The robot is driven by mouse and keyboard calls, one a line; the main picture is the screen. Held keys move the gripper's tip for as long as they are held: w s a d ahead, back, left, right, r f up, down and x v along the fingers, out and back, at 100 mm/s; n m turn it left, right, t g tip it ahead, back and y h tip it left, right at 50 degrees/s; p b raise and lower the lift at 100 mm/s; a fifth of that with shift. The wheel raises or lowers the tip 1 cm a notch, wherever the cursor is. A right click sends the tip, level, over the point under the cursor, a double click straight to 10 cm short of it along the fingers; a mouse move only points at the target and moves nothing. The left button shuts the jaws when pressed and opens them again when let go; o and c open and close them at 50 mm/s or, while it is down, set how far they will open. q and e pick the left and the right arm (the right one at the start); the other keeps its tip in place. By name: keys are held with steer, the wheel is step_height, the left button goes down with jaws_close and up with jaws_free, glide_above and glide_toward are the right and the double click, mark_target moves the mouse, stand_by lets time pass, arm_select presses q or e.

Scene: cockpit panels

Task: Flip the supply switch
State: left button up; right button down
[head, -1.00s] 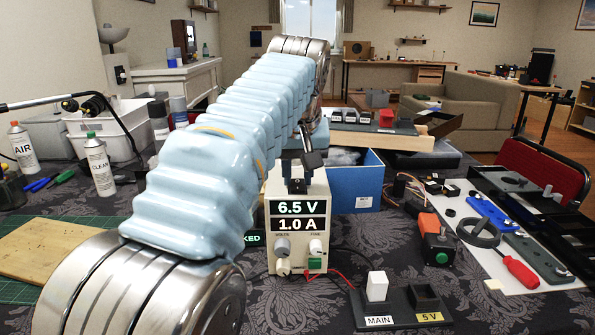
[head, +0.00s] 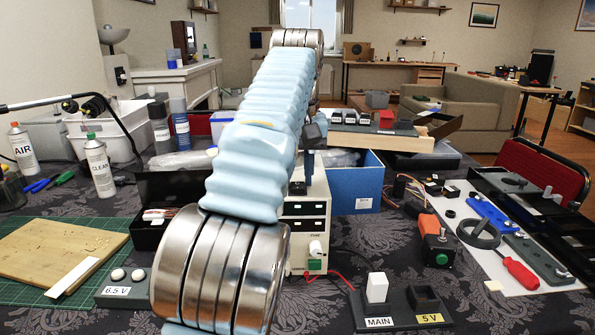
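The cream power supply (head: 317,258) stands behind my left arm, which hides its left side. The visible part of its two dark displays shows no readable digits. A green switch (head: 315,266) sits low on its front, below a white knob (head: 316,248). In front of it, a black switch base (head: 397,309) carries a white upright rocker (head: 377,288) labelled MAIN and a black one (head: 425,297) labelled 5 V. My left gripper (head: 303,178) hangs above the supply's top, partly hidden by my arm. Its opening cannot be seen. My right gripper is not in view.
A grey box (head: 124,288) labelled 6.5 V with two white knobs sits at the left. An orange box (head: 437,243) with a green button and a red screwdriver (head: 520,272) lie to the right.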

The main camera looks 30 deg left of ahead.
arm_select(q)
steer(key=o, duration=0.4)
steer(key=shift+c, duration=0.2)
steer(key=shift+s+d, duration=0.1)
